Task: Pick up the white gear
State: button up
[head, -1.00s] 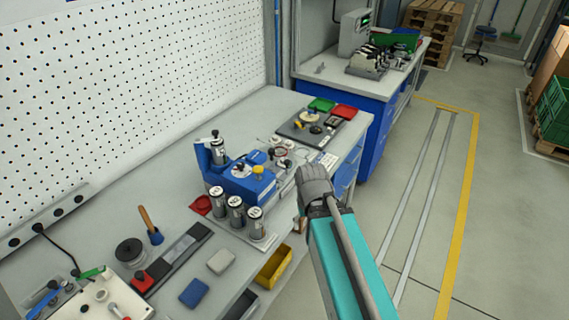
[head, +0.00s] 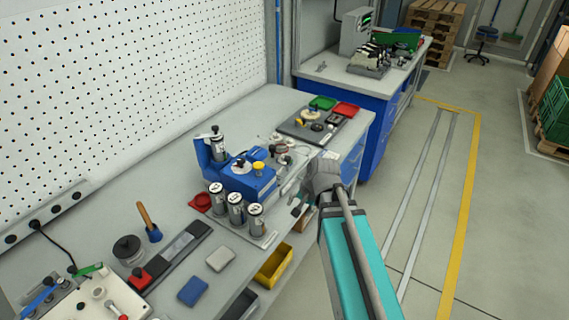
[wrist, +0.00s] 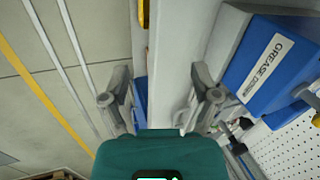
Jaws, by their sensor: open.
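A pale, cream-white round part (head: 311,115), which looks like the white gear, lies on a dark tray (head: 291,130) at the back of the workbench. It is small in the head view, so I cannot make out teeth. My gripper (head: 298,203) is over the bench's front edge, nearer than the tray and apart from it. The wrist view shows both fingers of my gripper (wrist: 161,100) spread wide with nothing between them. I cannot make out the gear in the wrist view.
A blue fixture (head: 248,182) stands left of my gripper; its GREASE-labelled blue box (wrist: 268,65) shows in the wrist view. Several metal cylinders (head: 236,208) stand in front. The aisle floor is clear at right.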

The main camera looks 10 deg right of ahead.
jog(key=w+d+r+m+t+y+b, duration=0.2)
jog(key=w+d+m+t, duration=0.1)
jog(key=w+m, duration=0.5)
jog(key=w+d+r+m+t+y+b, duration=0.2)
jog(key=w+m+t, duration=0.4)
jog(key=m, duration=0.8)
jog(key=shift+w+d+r+b, duration=0.15)
jog(key=shift+w+d+b, duration=0.7)
jog(key=shift+w+d, duration=0.25)
jog(key=shift+w+a, duration=0.1)
jog(key=shift+a, duration=0.05)
jog(key=b, duration=0.3)
send_near(285, 155)
jog(key=x, duration=0.4)
jog(key=shift+f, duration=0.3)
jog(key=shift+w+a+f, duration=0.1)
jog(key=shift+w+a, duration=0.05)
jog(key=shift+w, duration=0.05)
jog(key=shift+b+x, duration=1.1)
jog(key=shift+x, duration=1.55)
